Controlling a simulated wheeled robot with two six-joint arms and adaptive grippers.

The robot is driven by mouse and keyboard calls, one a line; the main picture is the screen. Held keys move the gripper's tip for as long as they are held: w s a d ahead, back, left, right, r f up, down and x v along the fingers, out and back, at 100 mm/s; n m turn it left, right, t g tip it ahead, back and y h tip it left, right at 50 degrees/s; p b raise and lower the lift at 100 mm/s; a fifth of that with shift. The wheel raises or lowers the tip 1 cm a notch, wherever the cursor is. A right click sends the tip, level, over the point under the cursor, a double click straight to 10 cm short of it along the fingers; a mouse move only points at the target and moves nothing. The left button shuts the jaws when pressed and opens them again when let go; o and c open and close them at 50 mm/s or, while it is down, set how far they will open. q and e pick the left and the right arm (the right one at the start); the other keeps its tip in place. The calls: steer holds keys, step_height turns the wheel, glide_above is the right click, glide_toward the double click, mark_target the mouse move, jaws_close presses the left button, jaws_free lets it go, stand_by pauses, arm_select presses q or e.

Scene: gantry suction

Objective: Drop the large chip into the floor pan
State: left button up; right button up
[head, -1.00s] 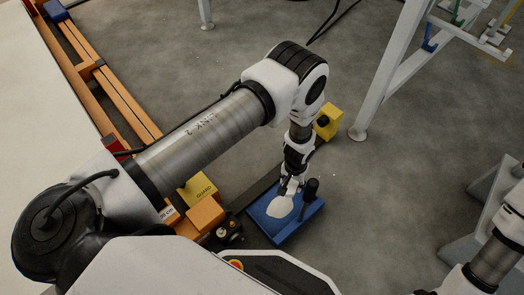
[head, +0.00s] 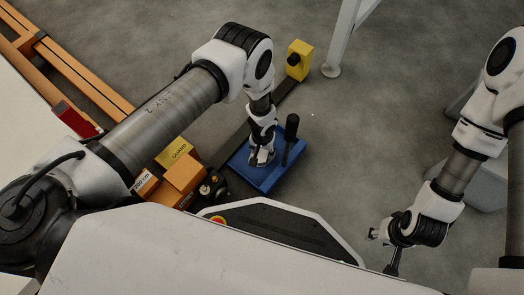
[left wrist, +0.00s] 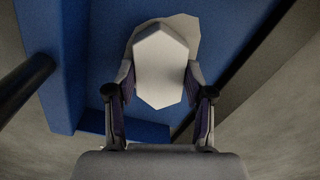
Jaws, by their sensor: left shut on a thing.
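The large chip (left wrist: 160,62) is a pale, many-sided flat piece between the two fingers of my left gripper (left wrist: 160,80) in the left wrist view. My left gripper (head: 262,158) points down over the blue floor pan (head: 265,181) in the head view, where the chip is mostly hidden by the fingers. The pan's blue surface (left wrist: 88,62) lies behind the chip in the left wrist view. A greyish shape borders the chip's upper right; I cannot tell whether it belongs to it. My right gripper (head: 381,253) is at lower right, fingers apart and empty.
A black upright handle (head: 291,130) stands at the pan's right side. A yellow block (head: 299,60) with a black knob stands behind it. Grey floor right of the pan is clear.

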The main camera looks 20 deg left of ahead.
mark_target(262, 152)
arm_select(q)
steer(key=shift+f, duration=0.15)
steer(key=o, duration=1.3)
steer(key=shift+c, duration=0.2)
step_height(262, 152, up, 12)
steer(key=p, duration=0.8)
steer(key=shift+r, duration=0.2)
